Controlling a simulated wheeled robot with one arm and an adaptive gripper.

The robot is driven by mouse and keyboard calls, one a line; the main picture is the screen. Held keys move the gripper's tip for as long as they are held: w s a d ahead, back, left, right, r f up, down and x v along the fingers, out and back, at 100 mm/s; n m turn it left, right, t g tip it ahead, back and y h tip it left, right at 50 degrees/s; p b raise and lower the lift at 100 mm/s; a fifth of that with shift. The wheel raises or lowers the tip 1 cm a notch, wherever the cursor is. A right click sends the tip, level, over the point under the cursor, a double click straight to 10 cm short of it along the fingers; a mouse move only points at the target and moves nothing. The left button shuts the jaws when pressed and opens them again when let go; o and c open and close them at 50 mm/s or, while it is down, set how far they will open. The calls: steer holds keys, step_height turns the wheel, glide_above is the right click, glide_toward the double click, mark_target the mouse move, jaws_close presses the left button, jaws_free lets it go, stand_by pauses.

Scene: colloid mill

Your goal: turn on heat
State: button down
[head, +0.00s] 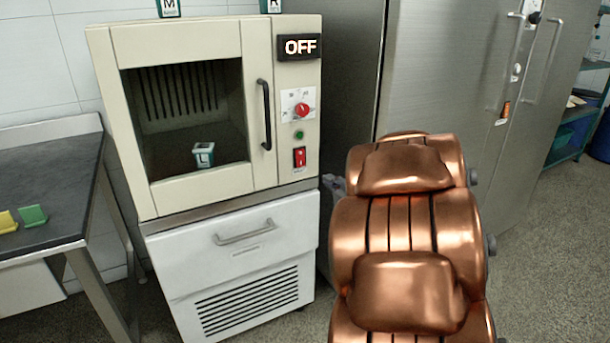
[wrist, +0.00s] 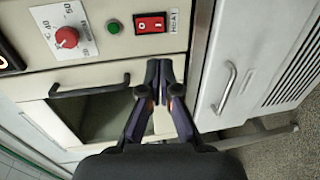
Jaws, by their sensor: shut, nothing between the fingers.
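The red heat switch (head: 299,157) is a rocker on the control panel of the cream oven (head: 133,185). In the wrist view the red switch (wrist: 150,24) has the label HEAT (wrist: 174,22) beside it. The display (head: 299,47) above reads OFF. A red dial knob (head: 302,110) and a green round light (head: 299,134) sit above the switch. My gripper (wrist: 165,66) is shut and empty, its fingertips a little below the switch in the wrist picture. Contact with the panel cannot be told. In the head view the gripper is hidden and only my copper arm shows.
The oven door has a black handle (head: 264,115), and a small container (head: 204,154) marked L stands inside. A white drawer unit (head: 237,270) is below. A steel cabinet (head: 440,70) stands at right, and a dark-topped table (head: 45,180) at left.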

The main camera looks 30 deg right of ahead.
mark_target(302, 164)
stand_by(0.3)
steer(key=w, duration=0.4)
steer(key=w+f+b, duration=0.1)
steer(key=w, duration=0.4)
steer(key=w+d+f+b, duration=0.1)
steer(key=w, duration=0.3)
steer(key=shift+w+d+f, duration=0.1)
steer(key=shift+w, duration=0.3)
steer(key=shift+d+b, duration=0.1)
steer(key=shift+b, duration=0.2)
